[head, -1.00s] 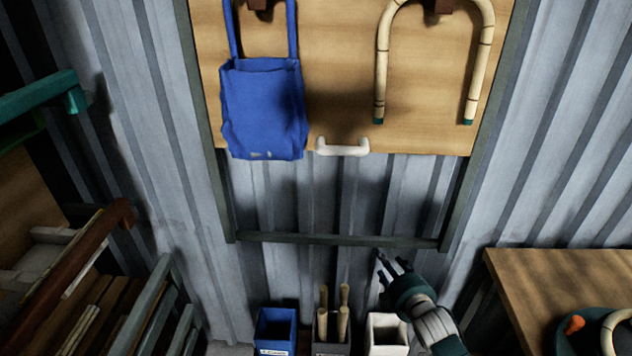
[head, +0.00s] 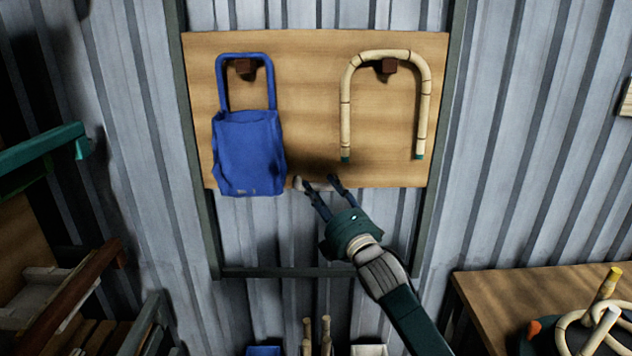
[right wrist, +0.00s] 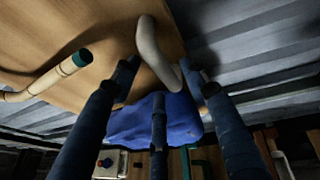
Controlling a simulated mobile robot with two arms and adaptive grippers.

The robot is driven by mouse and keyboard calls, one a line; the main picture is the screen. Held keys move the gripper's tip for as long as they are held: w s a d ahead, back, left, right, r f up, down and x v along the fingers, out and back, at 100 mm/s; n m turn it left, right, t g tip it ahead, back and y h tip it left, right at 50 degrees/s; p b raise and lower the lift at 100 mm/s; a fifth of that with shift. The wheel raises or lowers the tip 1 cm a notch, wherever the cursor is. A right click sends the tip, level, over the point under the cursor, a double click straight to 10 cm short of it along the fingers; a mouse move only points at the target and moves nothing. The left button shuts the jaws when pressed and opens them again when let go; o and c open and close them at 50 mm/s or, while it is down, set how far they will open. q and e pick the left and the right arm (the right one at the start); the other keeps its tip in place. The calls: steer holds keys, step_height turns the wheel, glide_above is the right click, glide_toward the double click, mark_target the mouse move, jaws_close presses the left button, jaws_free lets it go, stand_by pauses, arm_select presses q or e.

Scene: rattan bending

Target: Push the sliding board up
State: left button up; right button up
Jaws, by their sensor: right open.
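The sliding board (head: 310,110) is a light wooden panel in a dark green metal frame on the wall. A gap shows between its lower edge and the frame's bottom bar. A small white handle (head: 320,185) sits at the board's lower edge, partly hidden by my fingers. My right gripper (head: 317,184) is open, with its fingertips at the handle. In the right wrist view the handle (right wrist: 152,45) reaches down toward the space between my open fingers (right wrist: 161,78); I cannot tell whether they touch. My left gripper is not in view.
A blue bag (head: 247,150) and a bent rattan piece (head: 345,105) hang from pegs on the board. Below stand a blue bin (head: 263,350) and upright sticks (head: 326,330). A wooden table (head: 490,290) is at the right, wooden racks at the left.

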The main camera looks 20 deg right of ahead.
mark_target(318, 187)
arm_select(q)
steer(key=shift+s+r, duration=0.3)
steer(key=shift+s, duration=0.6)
arm_select(e)
steer(key=shift+x, duration=1.6)
steer(key=shift+c, duration=0.2)
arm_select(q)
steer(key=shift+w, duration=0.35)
arm_select(e)
jaws_close()
